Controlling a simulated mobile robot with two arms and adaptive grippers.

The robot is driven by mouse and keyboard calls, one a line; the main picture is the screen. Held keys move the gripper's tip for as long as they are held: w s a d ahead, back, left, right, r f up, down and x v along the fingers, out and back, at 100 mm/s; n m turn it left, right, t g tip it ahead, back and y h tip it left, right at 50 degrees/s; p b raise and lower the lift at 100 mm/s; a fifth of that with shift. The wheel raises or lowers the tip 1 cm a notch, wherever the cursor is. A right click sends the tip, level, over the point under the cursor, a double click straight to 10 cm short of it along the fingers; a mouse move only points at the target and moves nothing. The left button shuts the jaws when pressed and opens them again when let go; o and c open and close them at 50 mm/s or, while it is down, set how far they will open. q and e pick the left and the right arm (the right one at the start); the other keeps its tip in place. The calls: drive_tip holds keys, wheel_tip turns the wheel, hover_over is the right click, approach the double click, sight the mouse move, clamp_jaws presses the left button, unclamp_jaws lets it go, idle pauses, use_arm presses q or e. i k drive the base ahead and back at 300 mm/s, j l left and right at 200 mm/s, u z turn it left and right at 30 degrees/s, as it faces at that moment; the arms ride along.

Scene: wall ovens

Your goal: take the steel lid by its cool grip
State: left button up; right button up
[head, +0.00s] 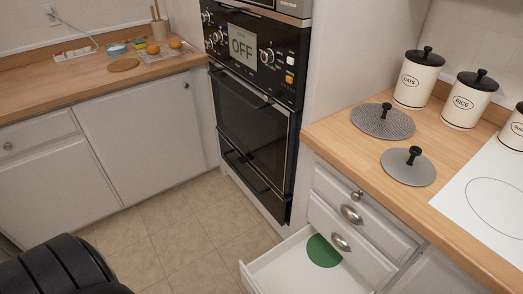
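Two round grey lids lie on the wooden counter at the right in the head view. The nearer lid (397,170) is smooth, plain grey and looks like the steel one. The farther lid (390,124) is speckled grey, like stone, with a similar black grip (386,109). The lids lie close together but apart. Neither of my grippers shows in this view, and nothing is touching either lid.
Canisters, including OATS (417,83) and RICE (467,103), stand behind the lids. A white cooktop (485,195) lies to their right. Below, an open drawer (262,275) juts out with a green round piece (323,251) inside. The wall oven (245,95) reads OFF. Tiled floor is clear.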

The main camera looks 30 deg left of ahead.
sight(408, 166)
drive_tip(key=k+j+u, duration=0.25)
drive_tip(key=k+j, duration=0.45)
drive_tip(key=k, duration=0.05)
